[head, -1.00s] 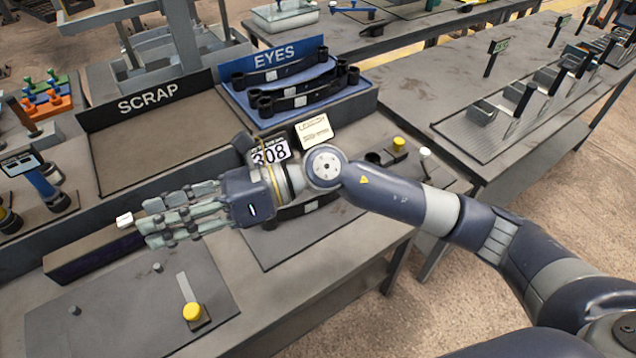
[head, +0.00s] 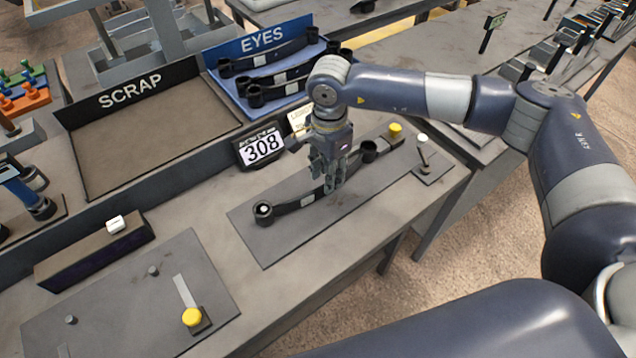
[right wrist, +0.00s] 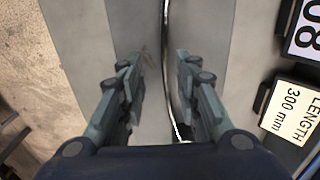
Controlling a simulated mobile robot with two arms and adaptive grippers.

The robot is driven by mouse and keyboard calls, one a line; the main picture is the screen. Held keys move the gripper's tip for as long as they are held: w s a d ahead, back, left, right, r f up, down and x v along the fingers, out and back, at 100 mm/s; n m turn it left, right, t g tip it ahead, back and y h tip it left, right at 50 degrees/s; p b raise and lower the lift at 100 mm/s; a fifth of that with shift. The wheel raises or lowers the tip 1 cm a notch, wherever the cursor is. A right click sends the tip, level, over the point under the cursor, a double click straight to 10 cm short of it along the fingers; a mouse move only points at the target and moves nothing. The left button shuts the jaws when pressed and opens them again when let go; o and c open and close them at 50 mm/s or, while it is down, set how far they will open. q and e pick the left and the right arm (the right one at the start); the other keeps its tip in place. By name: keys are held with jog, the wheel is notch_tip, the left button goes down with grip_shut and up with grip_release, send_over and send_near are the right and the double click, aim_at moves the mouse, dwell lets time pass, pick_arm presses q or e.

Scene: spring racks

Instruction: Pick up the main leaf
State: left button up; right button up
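The main leaf, a long dark spring bar (head: 291,206) with an eye at each end, lies on a grey mat (head: 268,250) on the bench in the head view. My right gripper (head: 329,188) points down over its middle and hides part of it. In the right wrist view the two fingers of my right gripper (right wrist: 158,80) are apart, with the leaf's thin dark edge (right wrist: 170,50) running between them, closer to the right finger. I cannot tell whether they touch it. My left gripper is not in view.
A blue EYES rack (head: 222,72) with several similar leaves stands behind, beside a SCRAP tray (head: 150,140). A 308 display (head: 262,147) and a LENGTH card (right wrist: 298,113) stand close behind the leaf.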

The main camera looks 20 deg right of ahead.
aim_at(322, 185)
jog(key=shift+a+f+p, duration=0.2)
jog(key=shift+f+p, duration=0.25)
jog(key=shift+f, duration=0.15)
jog(key=f, duration=0.1)
jog(key=f+p, duration=0.1)
jog(key=f, duration=0.1)
jog(key=shift+w+a+f+p, duration=0.1)
jog(key=shift+a+f+p, duration=0.2)
jog(key=shift+a, duration=0.1)
jog(key=shift+f, duration=0.4)
jog(key=shift+c, duration=0.5)
grip_shut()
jog(key=shift+w+r, duration=0.15)
jog(key=shift+w, duration=0.05)
